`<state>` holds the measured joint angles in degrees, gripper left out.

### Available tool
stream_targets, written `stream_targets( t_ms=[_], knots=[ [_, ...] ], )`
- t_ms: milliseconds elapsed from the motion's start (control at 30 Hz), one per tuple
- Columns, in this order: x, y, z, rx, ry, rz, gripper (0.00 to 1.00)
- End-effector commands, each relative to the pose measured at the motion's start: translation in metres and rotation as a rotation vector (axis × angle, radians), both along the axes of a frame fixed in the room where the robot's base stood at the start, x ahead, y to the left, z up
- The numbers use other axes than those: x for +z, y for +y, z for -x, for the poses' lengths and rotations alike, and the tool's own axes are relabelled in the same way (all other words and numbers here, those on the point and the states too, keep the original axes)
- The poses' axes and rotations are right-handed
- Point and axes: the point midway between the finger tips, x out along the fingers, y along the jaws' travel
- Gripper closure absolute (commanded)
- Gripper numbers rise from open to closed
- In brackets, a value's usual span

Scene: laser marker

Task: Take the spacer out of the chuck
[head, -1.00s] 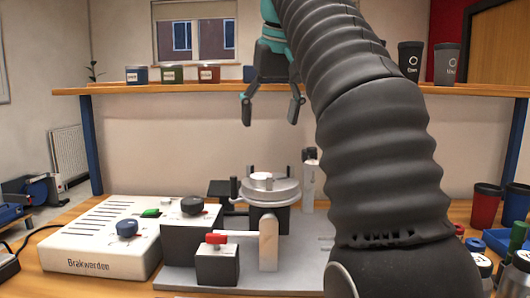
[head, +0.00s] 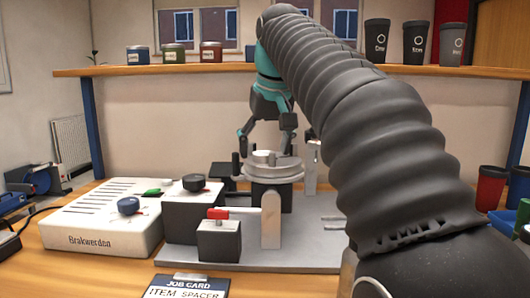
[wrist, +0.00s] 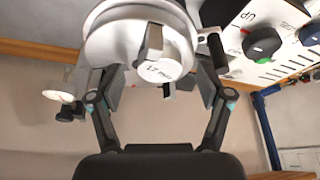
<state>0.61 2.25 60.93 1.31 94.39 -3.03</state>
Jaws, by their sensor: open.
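The spacer (head: 262,156) is a small white disc in the middle of the round grey chuck (head: 275,174), which stands on its dark post. In the wrist view the spacer (wrist: 162,68) shows small writing on its face, and the chuck's pale rim (wrist: 98,45) curves behind it. Dark upright chuck jaws stand around it. My gripper (head: 266,143) is just above the chuck, pointing down, its fingers spread and empty. In the wrist view the fingers of my gripper (wrist: 160,98) lie left and right of the spacer. I cannot tell whether they touch anything.
A grey block with a red lever (head: 218,214) stands in front of the chuck. A white control box (head: 105,220) with knobs is at left. A job card (head: 186,287) reading "ITEM SPACER" lies in front. A shelf with tins and cups runs behind. My arm hides the right side.

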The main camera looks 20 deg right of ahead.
Motion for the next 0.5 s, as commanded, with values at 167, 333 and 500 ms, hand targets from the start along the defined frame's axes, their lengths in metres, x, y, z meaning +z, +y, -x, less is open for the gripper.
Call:
stream_targets(
  t_ms=[167, 333, 500],
  knots=[
    [-0.0033, 0.0002, -0.0015, 0.000, -0.001, 0.000, 0.22],
    [-0.0031, 0.0002, -0.0015, 0.000, -0.001, 0.000, 0.22],
    [-0.0031, 0.0002, -0.0014, 0.000, -0.001, 0.000, 0.54]
  ],
)
